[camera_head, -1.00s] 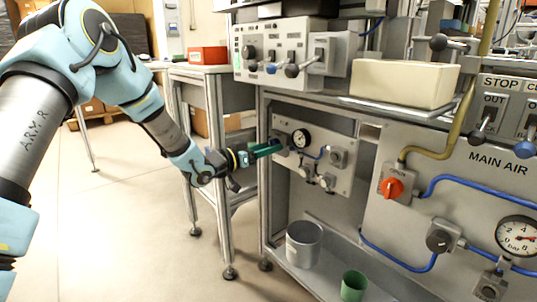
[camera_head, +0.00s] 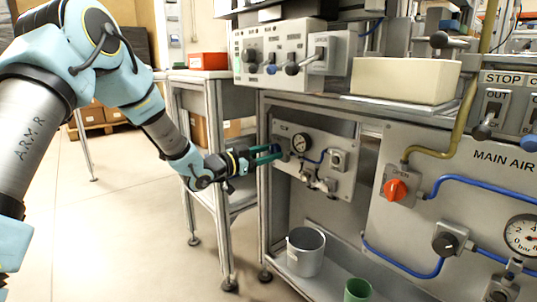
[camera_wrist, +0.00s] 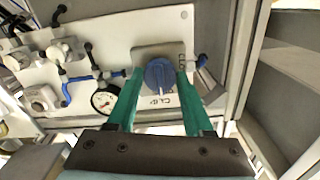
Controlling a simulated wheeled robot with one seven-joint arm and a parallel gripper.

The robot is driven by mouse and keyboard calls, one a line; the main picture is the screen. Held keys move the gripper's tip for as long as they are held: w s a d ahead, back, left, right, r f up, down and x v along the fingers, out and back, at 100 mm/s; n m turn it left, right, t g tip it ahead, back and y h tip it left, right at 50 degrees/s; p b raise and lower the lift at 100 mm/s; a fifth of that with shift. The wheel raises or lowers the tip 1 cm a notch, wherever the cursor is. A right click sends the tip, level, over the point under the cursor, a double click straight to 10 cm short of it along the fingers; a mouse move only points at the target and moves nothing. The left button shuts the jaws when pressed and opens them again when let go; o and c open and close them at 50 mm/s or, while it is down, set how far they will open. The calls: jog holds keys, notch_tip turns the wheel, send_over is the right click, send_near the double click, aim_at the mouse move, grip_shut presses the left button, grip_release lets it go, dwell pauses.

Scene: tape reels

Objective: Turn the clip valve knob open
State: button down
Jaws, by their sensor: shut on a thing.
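The clip valve knob (camera_wrist: 158,76) is round and blue-grey with a pale line running roughly up and down in the wrist view. It sits on a small grey plate (camera_wrist: 146,51) whose lettering is only partly legible. My gripper (camera_wrist: 160,74) has two green fingers, one on each side of the knob, shut on it. In the head view, my gripper (camera_head: 280,151) reaches the left part of the gauge panel (camera_head: 333,183), and the fingers largely hide the knob.
A pressure gauge (camera_head: 301,143) sits just right of the fingers, with blue hoses and small fittings beyond. An orange knob (camera_head: 396,190) is on the main air panel. A metal bucket (camera_head: 306,252) and green cup (camera_head: 357,289) stand below. A frame post (camera_head: 264,190) is close underneath.

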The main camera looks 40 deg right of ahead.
jog(key=shift+c, duration=1.5)
grip_release()
jog(key=a+p, duration=0.1)
jog(key=a, duration=1)
jog(key=shift+w, duration=0.3)
